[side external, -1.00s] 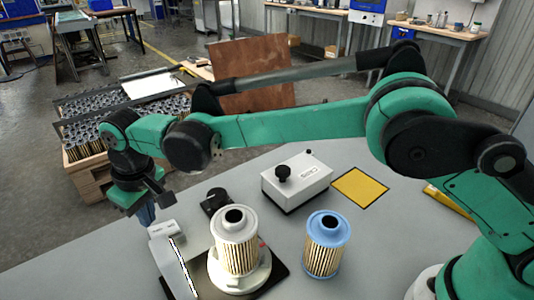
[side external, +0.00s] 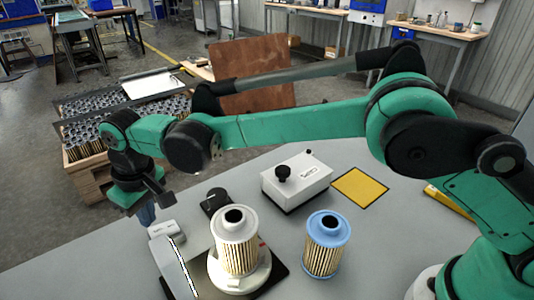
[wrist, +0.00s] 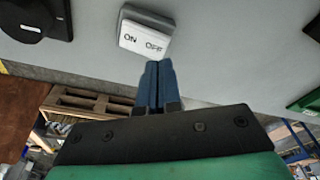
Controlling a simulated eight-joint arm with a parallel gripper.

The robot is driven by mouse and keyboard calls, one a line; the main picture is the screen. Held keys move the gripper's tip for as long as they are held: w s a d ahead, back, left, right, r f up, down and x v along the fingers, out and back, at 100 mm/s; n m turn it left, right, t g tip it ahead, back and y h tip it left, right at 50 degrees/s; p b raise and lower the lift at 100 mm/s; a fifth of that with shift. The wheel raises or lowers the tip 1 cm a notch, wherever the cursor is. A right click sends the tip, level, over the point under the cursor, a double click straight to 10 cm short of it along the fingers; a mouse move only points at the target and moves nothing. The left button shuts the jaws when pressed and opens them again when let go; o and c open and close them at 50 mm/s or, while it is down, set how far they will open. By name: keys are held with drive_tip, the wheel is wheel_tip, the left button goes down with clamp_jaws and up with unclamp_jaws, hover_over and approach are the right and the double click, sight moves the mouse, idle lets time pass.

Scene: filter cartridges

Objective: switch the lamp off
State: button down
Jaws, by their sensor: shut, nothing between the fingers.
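A white rocker switch (wrist: 145,32) marked ON and OFF is at the top middle of the wrist view. In the side view the switch (side external: 162,229) is a small pale block at the table's left. My gripper (wrist: 157,64) has its blue fingers shut together and empty. The fingertips are just below the OFF end; I cannot tell whether they touch it. In the side view my gripper (side external: 147,214) points down right beside the switch, its tips partly hidden. A bright white strip (side external: 182,266), perhaps the lamp, runs along a pale housing in front of the switch.
A white-capped filter cartridge (side external: 236,240) stands on a round base right of the strip. A blue-capped cartridge (side external: 327,245) stands further right. A black knob (side external: 216,200) and a white box with a black knob (side external: 297,182) are behind. A yellow square (side external: 360,187) lies clear.

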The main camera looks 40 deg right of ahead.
sight(156, 232)
drive_tip(key=shift+f, duration=1.35)
drive_tip(key=shift+r, duration=3.5)
drive_tip(key=shift+d, duration=0.1)
drive_tip(key=s+d+r+m+t, duration=0.1)
drive_tip(key=d+r, duration=0.3)
drive_tip(key=d, duration=0.4)
drive_tip(key=s+d+r+m+t, duration=0.1)
drive_tip(key=d+r+m, duration=0.1)
drive_tip(key=d+r, duration=0.35)
drive_tip(key=s+d+f+m+t, duration=0.1)
drive_tip(key=s+d+f, duration=0.2)
drive_tip(key=s+d, duration=0.2)
drive_tip(key=s+d+f+m+t, duration=0.2)
drive_tip(key=s+d, duration=0.4)
drive_tip(key=d, duration=0.3)
drive_tip(key=shift+s+d+f+t+h, duration=0.3)
drive_tip(key=shift+d+f+h, duration=0.1)
drive_tip(key=shift+f, duration=0.15)
